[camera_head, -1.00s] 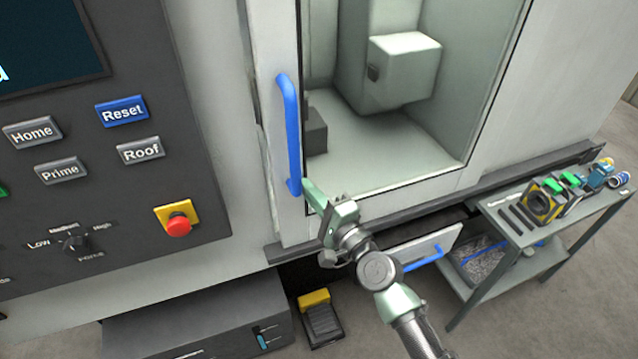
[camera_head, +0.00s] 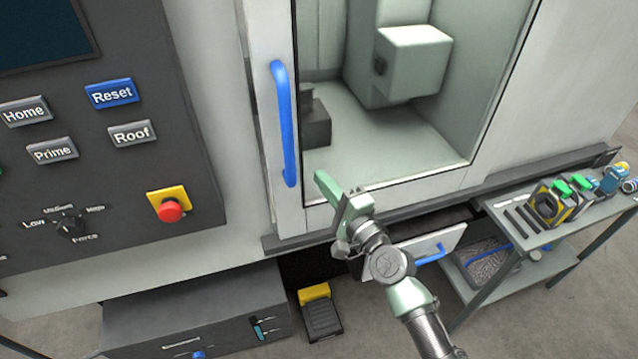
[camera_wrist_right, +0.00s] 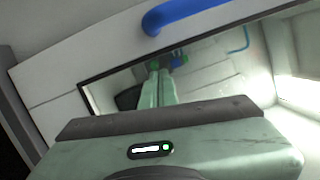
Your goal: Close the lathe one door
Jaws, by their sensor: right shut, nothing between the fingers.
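The lathe door has a pale frame (camera_head: 272,190) and a large window, with the machine's inside visible through it. Its upright blue handle (camera_head: 284,125) is near the door's left edge, and part of the handle shows at the top of the right wrist view (camera_wrist_right: 185,14). The door's left edge lies close beside the control panel housing. My right gripper (camera_head: 324,184) is shut and empty, in front of the window's lower left corner. It is to the right of the handle's lower end, apart from it. Its closed fingers show in the wrist view (camera_wrist_right: 158,90). My left gripper is out of view.
The control panel (camera_head: 110,190) with a red stop button (camera_head: 170,210) is at left. A small table (camera_head: 530,232) with tools stands at right. A yellow-and-black foot pedal (camera_head: 320,312) and a dark cabinet (camera_head: 200,315) are below.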

